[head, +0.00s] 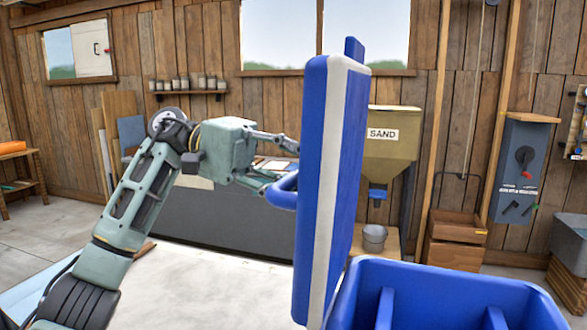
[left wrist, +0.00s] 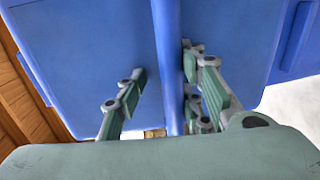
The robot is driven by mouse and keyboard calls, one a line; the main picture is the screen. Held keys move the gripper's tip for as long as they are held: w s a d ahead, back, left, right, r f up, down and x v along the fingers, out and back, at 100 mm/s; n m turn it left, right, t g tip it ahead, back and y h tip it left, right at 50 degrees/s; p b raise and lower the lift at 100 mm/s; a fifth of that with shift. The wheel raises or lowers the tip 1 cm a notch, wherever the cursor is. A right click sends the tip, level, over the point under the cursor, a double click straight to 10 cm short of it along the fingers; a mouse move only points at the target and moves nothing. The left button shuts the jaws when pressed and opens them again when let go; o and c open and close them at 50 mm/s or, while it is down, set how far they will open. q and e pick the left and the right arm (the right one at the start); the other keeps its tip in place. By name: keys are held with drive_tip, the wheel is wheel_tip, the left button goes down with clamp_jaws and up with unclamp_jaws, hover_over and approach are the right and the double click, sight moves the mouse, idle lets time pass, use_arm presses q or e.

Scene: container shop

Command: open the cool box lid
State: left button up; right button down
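The cool box (head: 455,275) is a blue open-topped bin with inner dividers, at the lower right of the head view. Its blue lid (head: 311,190) with a pale edge band stands about upright above the box's left side. A blue handle (head: 282,192) sticks out from the lid's left face. My left gripper (head: 279,160) is at this handle, with its fingers spread. In the left wrist view the handle bar (left wrist: 168,60) runs between the two fingers, with a clear gap on the left finger's side. My right gripper is not in view.
A sand hopper (head: 388,150) with a metal bucket (head: 374,238) below stands behind the lid. A wooden crate (head: 455,240) and a grey wall unit (head: 522,165) are at the right. A pale surface (head: 220,290) lies clear below my left arm.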

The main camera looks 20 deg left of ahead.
use_arm(q)
drive_tip(key=w+a+r, duration=0.1)
drive_tip(key=a+r, duration=0.1)
drive_tip(key=a, duration=0.9)
drive_tip(key=shift+w+a+r, duration=0.25)
drive_tip(key=shift+a, duration=0.2)
drive_tip(key=w+a+f+p, duration=0.1)
drive_tip(key=a+p, duration=0.7)
drive_tip(key=p, duration=0.7)
drive_tip(key=shift+a+f+p, duration=0.2)
drive_tip(key=shift+a+p, duration=0.15)
drive_tip(key=shift+a, duration=0.05)
idle(0.4)
